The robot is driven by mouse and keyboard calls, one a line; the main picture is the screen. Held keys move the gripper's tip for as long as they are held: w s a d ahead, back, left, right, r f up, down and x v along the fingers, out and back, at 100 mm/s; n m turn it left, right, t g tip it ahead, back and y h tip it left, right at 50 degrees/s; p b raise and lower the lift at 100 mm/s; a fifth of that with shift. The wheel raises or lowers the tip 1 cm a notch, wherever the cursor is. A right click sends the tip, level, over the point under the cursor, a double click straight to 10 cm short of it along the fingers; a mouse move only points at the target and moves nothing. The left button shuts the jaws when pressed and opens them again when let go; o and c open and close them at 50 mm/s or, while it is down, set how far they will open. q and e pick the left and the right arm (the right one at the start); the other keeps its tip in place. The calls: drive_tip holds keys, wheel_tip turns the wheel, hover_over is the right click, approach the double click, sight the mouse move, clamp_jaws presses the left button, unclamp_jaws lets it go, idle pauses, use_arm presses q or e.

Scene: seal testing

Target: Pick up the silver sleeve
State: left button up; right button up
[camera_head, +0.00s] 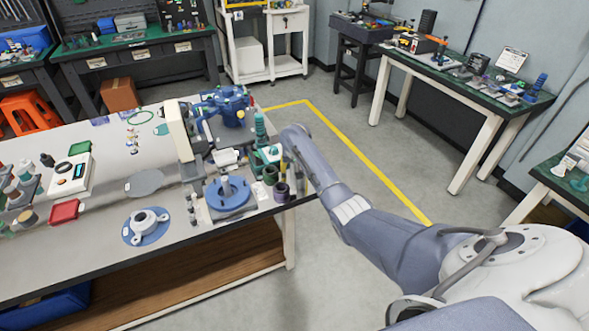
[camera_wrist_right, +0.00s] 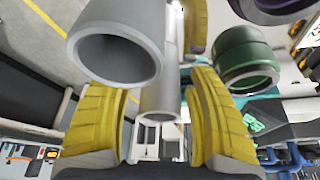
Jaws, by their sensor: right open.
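In the right wrist view a wide, hollow silver-grey sleeve (camera_wrist_right: 117,45) is close to the camera, its open end showing, up and left of the fingers. A slimmer silver-grey tube (camera_wrist_right: 160,100) lies in the gap between the yellow fingers of my right gripper (camera_wrist_right: 165,115). I cannot tell which one is the silver sleeve. My right gripper is open, with no visible grip on either. In the head view this gripper (camera_head: 283,163) is small and partly hidden by its arm at the bench's right end; no silver sleeve can be made out there. My left gripper is not visible.
A green ring-shaped part (camera_wrist_right: 245,60) is right of the fingers, a purple one (camera_wrist_right: 275,8) above it. In the head view a blue flanged base with a post (camera_head: 228,194) and a dark purple part (camera_head: 281,192) stand nearby. A white flanged part (camera_head: 147,222) is further left.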

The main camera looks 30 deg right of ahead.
clamp_jaws()
idle(0.4)
drive_tip(key=shift+r, duration=0.15)
